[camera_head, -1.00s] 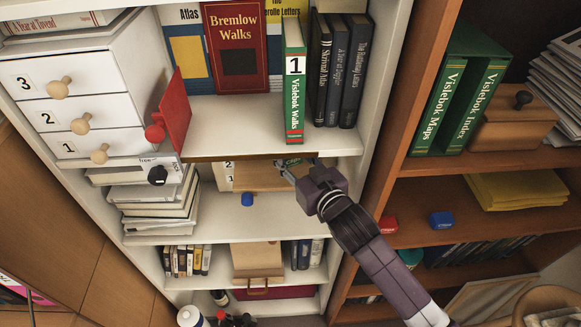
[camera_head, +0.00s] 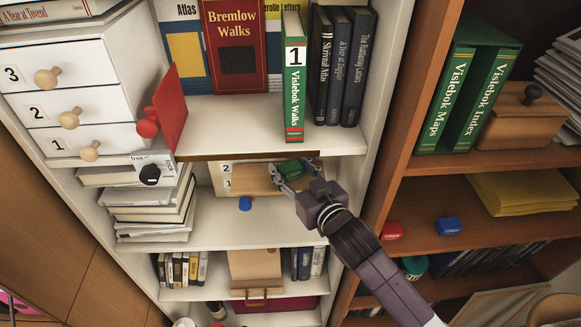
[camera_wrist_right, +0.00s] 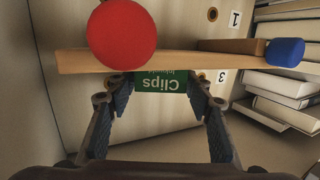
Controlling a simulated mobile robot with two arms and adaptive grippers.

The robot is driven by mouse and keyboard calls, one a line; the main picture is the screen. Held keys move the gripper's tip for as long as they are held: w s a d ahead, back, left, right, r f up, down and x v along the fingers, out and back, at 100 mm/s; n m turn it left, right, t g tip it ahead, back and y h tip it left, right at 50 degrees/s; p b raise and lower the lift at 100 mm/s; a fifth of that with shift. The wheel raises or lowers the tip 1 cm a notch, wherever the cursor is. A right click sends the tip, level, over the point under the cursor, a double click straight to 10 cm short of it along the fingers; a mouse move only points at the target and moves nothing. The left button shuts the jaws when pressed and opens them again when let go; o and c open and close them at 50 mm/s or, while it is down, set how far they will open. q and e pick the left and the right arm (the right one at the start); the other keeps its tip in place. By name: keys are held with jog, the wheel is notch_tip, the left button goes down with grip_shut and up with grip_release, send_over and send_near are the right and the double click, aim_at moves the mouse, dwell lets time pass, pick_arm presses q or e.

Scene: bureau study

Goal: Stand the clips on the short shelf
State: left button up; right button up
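The clips are a green box (camera_head: 290,168) under the front edge of the upper white shelf. In the right wrist view its label, "Clips" (camera_wrist_right: 160,84), reads upside down. My right gripper (camera_head: 294,176) reaches in from the lower right, its fingers on either side of the box. In the right wrist view the fingertips (camera_wrist_right: 161,90) sit close against both box sides, and it looks shut on the clips. My left gripper is in neither view. I cannot tell for sure which board is the short shelf.
Stacked books (camera_head: 150,205) stand left. The brown shelf holds red (camera_head: 391,230) and blue (camera_head: 448,226) boxes.

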jog(key=shift+o, duration=0.5)
jog(key=shift+r, duration=0.1)
jog(key=v, duration=1.2)
jog(key=shift+b, duration=0.35)
